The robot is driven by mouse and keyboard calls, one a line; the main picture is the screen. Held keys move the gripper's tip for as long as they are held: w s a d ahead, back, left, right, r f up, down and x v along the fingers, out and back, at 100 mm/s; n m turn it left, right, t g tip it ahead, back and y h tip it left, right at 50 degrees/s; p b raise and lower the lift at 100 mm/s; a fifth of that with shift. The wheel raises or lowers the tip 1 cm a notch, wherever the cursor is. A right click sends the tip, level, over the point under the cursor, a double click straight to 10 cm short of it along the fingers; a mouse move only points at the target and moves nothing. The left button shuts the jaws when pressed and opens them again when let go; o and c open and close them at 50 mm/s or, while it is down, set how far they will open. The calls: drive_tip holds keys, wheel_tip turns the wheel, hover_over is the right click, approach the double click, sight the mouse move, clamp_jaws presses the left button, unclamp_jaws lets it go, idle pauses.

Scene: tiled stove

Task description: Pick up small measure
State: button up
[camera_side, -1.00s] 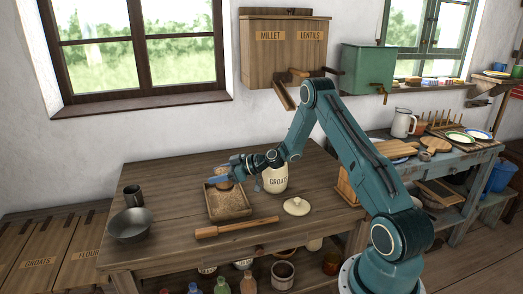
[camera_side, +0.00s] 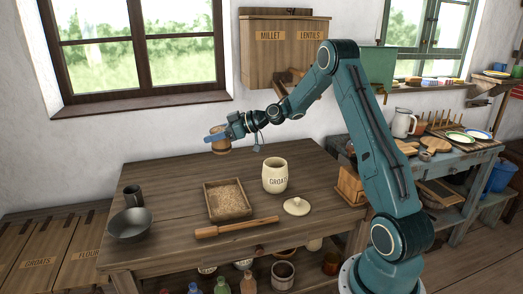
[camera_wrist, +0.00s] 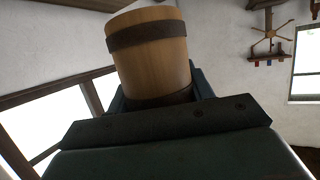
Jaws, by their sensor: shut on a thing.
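The small measure (camera_side: 221,147) is a little wooden cup with dark bands. My gripper (camera_side: 220,136) is shut on it and holds it in the air, well above the table and in front of the white wall below the window. In the wrist view the measure (camera_wrist: 150,55) stands between the jaws, its pale wood side and dark upper band showing. The inside of the measure is not visible in either view.
On the table (camera_side: 170,185) stand a wooden tray of grain (camera_side: 228,200), a groats jar (camera_side: 275,176), a lid (camera_side: 297,206), a rolling pin (camera_side: 236,228), a metal bowl (camera_side: 130,224) and a dark mug (camera_side: 132,195). A millet and lentils box (camera_side: 284,55) hangs on the wall.

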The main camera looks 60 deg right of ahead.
drive_tip(key=shift+d+r, duration=0.1)
idle(0.6)
drive_tip(key=s+d+m+g+h, duration=0.1)
drive_tip(key=s+d+m+h, duration=0.6)
drive_tip(key=s+d, duration=0.7)
drive_tip(key=d+h, duration=0.2)
drive_tip(key=d, duration=0.2)
drive_tip(key=shift+s+f+h, duration=0.3)
drive_tip(key=shift+s+h, duration=0.05)
drive_tip(key=shift+h, duration=0.05)
drive_tip(key=shift+f, duration=0.2)
wheel_tip(320, 180, down, 6)
drive_tip(key=g, duration=0.1)
drive_tip(key=shift+f+n, duration=0.25)
drive_tip(key=shift+n, duration=0.05)
drive_tip(key=shift+g, duration=0.3)
drive_tip(key=shift+s+n+g+h, duration=0.1)
drive_tip(key=shift+n+g+h, duration=0.2)
drive_tip(key=shift+n+g, duration=0.25)
